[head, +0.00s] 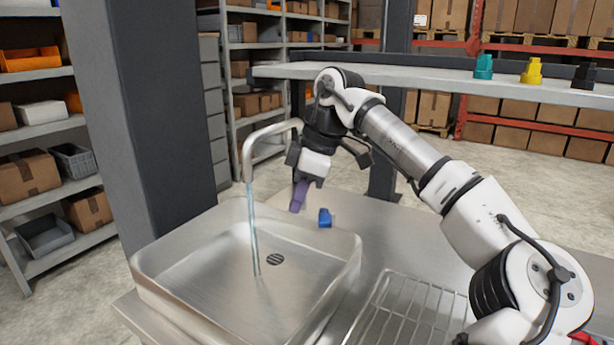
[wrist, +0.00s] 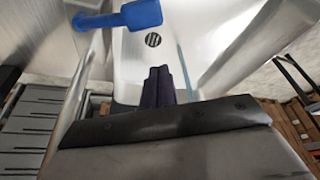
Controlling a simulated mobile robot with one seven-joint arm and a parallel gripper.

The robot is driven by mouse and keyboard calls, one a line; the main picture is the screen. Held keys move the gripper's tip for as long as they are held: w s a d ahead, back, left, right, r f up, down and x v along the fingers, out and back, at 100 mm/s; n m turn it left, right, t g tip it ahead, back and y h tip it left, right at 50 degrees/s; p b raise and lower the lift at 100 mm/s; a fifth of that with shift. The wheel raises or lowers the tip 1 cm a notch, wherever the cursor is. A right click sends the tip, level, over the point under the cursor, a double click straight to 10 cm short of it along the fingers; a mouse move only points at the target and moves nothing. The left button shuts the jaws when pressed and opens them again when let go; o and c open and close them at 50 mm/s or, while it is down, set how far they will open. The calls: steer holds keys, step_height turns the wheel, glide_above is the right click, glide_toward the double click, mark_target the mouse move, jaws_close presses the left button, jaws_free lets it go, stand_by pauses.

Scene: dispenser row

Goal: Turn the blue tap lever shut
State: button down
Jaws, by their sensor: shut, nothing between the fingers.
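The blue tap lever (head: 325,217) stands at the back right corner of the sink, on the steel counter. In the wrist view the blue lever (wrist: 120,18) lies near the top, left of the fingers, with its thicker end to the right. The curved tap spout (head: 268,129) arches over the sink (head: 345,270), and a stream of water (head: 252,225) runs down from it. My gripper (head: 297,206) points down above the sink's back edge, left of the lever and apart from it. Its dark fingers (wrist: 158,72) are shut together and empty.
A dark drain (head: 274,259) sits in the sink floor. A wire drying rack (head: 405,310) lies right of the sink. A thick grey post (head: 140,110) rises at the left. Behind, a shelf (head: 400,75) carries teal, yellow and black fittings. The counter right of the lever is clear.

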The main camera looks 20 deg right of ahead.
mark_target(324, 217)
steer(key=d+f, duration=0.1)
steer(key=s+d+f+p, duration=0.1)
steer(key=shift+s+d+f, duration=0.1)
steer(key=shift+d+f, duration=0.2)
steer(key=shift+d, duration=0.1)
